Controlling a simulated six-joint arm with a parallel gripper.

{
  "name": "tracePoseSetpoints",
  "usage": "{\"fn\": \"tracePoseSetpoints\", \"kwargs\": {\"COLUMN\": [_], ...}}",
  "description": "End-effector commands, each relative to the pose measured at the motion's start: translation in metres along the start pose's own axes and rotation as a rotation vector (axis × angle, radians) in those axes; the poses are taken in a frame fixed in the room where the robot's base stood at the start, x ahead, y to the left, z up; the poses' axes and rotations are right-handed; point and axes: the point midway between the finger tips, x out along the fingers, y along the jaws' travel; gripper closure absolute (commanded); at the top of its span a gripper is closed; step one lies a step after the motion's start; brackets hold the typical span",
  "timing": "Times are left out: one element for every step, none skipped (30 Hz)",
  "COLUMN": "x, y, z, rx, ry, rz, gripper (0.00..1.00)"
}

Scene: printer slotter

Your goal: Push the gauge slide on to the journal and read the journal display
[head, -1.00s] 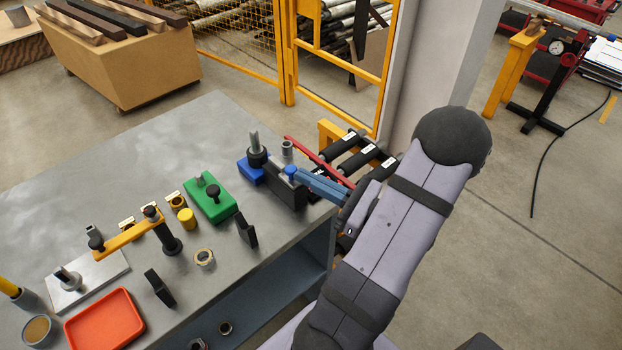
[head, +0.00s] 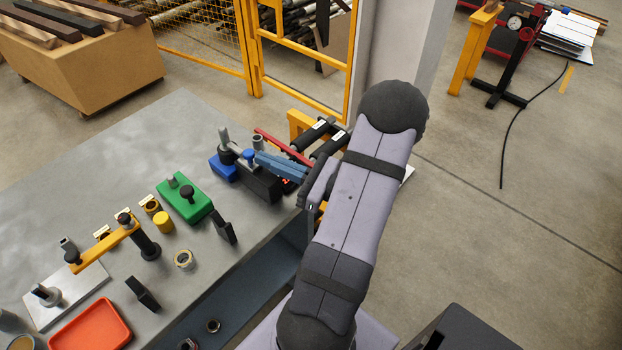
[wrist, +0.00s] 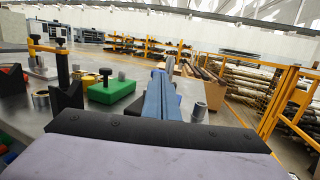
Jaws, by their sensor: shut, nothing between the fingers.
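My gripper (head: 258,157) has its blue fingers shut and empty, above a black block (head: 262,186) near the bench's far right corner. The fingers also show in the wrist view (wrist: 158,97). A blue base (head: 222,167) with a dark post and upright grey pin (head: 225,138) stands just left of the fingertips. A light grey bar (head: 240,149) lies between post and fingertips; it looks like part of the gauge slide. Whether it touches the journal, I cannot tell. Small red marks, perhaps the display (head: 286,182), show beside the fingers, unreadable. A grey cylinder (wrist: 199,111) stands right of the fingers.
A green block (head: 186,199) with a black knob, a yellow clamp arm (head: 105,246) and an orange tray (head: 91,325) sit on the grey bench (head: 110,160). Black rollers (head: 325,143) and a red bar (head: 284,141) lie just beyond the fixture.

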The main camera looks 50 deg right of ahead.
Motion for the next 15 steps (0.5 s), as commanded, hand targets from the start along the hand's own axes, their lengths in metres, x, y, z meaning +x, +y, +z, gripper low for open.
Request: {"fn": "tracePoseSetpoints", "kwargs": {"x": [-0.007,-0.011,-0.017,-0.022,-0.028,-0.035,-0.041,-0.047,-0.055,-0.061,-0.067,-0.075,-0.081,-0.086,-0.093], "y": [-0.001,-0.001,-0.001,-0.001,-0.001,-0.001,-0.001,-0.001,-0.001,0.000,-0.001,-0.001,0.000,0.000,0.000], "z": [0.000,0.000,0.000,0.000,0.000,0.000,-0.002,-0.003,-0.003,-0.003,-0.003,-0.003,-0.003,-0.003,-0.003], "rx": [0.001,0.001,0.001,0.001,0.002,0.002,0.001,0.000,0.000,0.000,-0.001,0.000,0.001,0.001,0.001], "ry": [0.000,0.000,0.000,0.000,0.000,0.000,0.000,0.001,0.001,0.001,0.001,0.000,0.000,0.001,0.001], "rz": [-0.005,-0.006,-0.006,-0.007,-0.007,-0.009,-0.007,-0.008,-0.009,-0.007,-0.008,-0.008,-0.007,-0.008,-0.007], "gripper": [1.00,1.00,1.00,1.00,1.00,1.00,1.00,1.00,1.00,1.00,1.00,1.00,1.00,1.00,1.00]}}
